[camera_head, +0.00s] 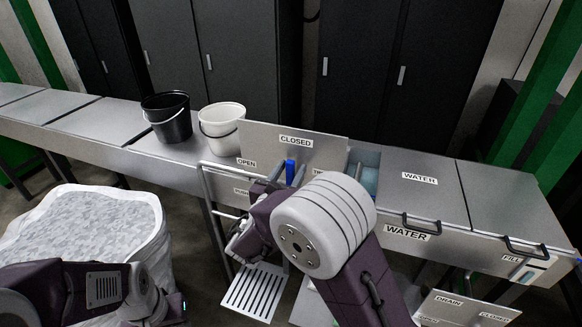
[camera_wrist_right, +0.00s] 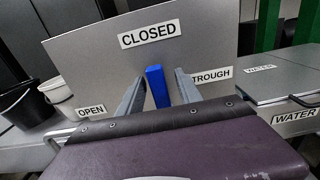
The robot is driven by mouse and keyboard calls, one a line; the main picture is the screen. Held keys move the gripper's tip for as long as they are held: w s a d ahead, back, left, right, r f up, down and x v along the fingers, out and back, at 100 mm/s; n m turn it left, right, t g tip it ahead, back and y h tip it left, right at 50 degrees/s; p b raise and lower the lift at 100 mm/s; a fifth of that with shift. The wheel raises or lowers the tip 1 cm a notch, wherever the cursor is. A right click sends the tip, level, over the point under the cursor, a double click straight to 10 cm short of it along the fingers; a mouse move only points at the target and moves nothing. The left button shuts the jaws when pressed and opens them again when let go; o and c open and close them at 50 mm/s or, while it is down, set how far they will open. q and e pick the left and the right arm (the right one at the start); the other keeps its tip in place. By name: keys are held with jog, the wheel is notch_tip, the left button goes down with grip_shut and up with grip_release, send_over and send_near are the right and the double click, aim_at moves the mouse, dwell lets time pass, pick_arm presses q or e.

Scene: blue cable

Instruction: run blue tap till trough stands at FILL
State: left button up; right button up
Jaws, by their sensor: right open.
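The blue tap lever (camera_head: 290,167) stands upright in front of a grey panel (camera_head: 325,146), below its CLOSED label and between OPEN and TROUGH. In the right wrist view the lever (camera_wrist_right: 157,87) sits between the two fingers of my right gripper (camera_wrist_right: 158,92), with a gap visible on each side. My right gripper is open. The trough's front (camera_head: 455,246) reads WATER, and bluish water (camera_head: 368,165) shows through an uncovered gap. The FILL label (camera_head: 511,258) is at the right, beside a small gauge (camera_head: 528,275) whose level is too small to read. My left gripper's fingers are not visible.
A black bucket (camera_head: 167,121) and a white bucket (camera_head: 221,127) stand on the counter left of the panel. A large white sack (camera_head: 85,228) is at the lower left. A DRAIN panel (camera_head: 465,312) is at the lower right. A slatted grate (camera_head: 254,291) lies below.

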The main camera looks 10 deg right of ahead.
jog(key=shift+w+f, duration=0.1)
jog(key=shift+w, duration=0.2)
jog(key=shift+d, duration=0.1)
grip_shut()
dwell(1.1)
